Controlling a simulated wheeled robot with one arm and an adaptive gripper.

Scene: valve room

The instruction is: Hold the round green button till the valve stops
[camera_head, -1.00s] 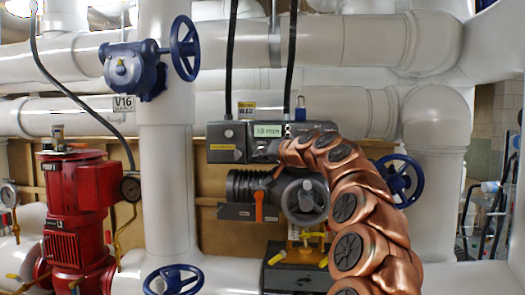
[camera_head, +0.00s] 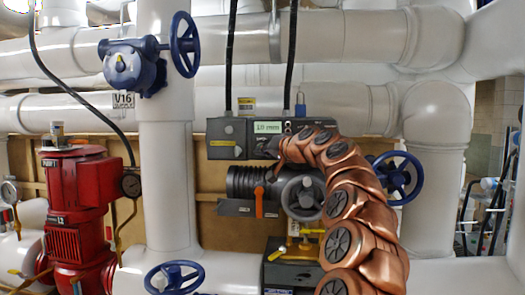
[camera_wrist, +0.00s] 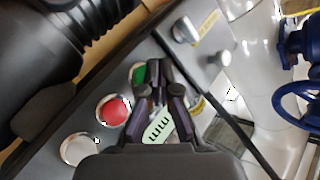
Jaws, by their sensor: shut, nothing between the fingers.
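The round green button (camera_wrist: 139,73) shows in the wrist view on the grey control box, partly hidden by my dark fingers. My gripper (camera_wrist: 154,80) is shut and empty. Its fingertips overlap the right edge of the button in the picture; I cannot tell whether they touch it. In the head view, the control box (camera_head: 226,137) with its lit display (camera_head: 268,127) stands above the black ribbed valve drive (camera_head: 244,183). My copper-coloured arm covers the box's right part there, and the button is hidden.
A red button (camera_wrist: 114,110) and a white button (camera_wrist: 78,149) lie beside the green one. A grey knob (camera_wrist: 185,30) sits toward the top. A grey handwheel (camera_head: 303,197), a blue handwheel (camera_head: 397,178) and white pipes stand close around my arm. A red pump (camera_head: 76,190) is left.

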